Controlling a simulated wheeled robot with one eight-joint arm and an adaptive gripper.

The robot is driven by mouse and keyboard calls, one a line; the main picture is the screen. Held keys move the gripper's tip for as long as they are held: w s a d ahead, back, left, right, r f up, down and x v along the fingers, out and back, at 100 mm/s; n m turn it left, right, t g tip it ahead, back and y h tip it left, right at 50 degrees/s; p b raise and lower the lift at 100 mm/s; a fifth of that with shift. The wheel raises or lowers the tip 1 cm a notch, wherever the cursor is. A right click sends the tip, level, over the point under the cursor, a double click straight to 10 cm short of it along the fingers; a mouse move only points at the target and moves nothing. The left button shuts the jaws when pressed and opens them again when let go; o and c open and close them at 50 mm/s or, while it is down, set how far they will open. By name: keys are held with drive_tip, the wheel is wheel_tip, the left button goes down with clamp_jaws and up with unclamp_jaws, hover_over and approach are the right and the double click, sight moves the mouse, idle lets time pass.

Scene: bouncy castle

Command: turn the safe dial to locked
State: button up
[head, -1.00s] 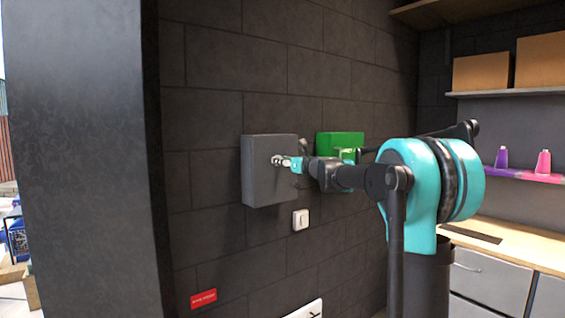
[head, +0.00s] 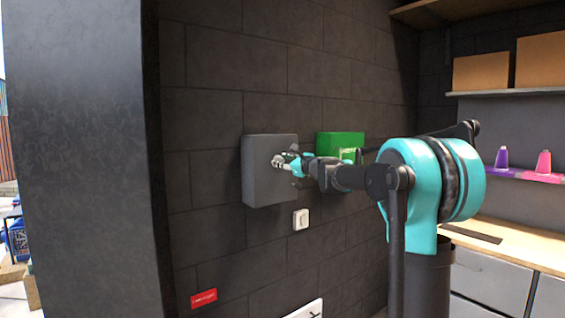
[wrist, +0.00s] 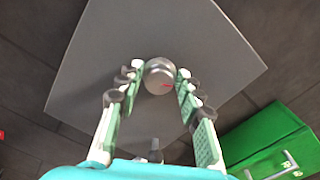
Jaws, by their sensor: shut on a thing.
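The safe (head: 262,185) is a dark grey box mounted on the dark brick wall, and its front face fills the middle of the wrist view (wrist: 165,30). The dial is a small round silver knob (wrist: 159,76) with a red mark on its lower right side. My gripper (wrist: 160,78) is at the safe's face with one finger on each side of the dial, shut on it. In the head view my gripper (head: 283,161) covers most of the dial. Any writing around the dial is too small to read.
A green box (head: 340,140) hangs on the wall right of the safe; it also shows in the wrist view (wrist: 262,135). A white switch (head: 300,219) is below the safe. A red sign (head: 204,299) is lower left. A wooden counter (head: 510,240) stands at right.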

drive_tip(key=n, duration=0.6)
drive_tip(key=shift+a+f, duration=0.1)
drive_tip(key=n, duration=0.6)
drive_tip(key=shift+s+f+n, duration=0.1)
drive_tip(key=shift+n, duration=0.2)
idle(0.3)
drive_tip(key=o, duration=1.1)
drive_tip(key=shift+o, duration=0.2)
drive_tip(key=v, duration=1.2)
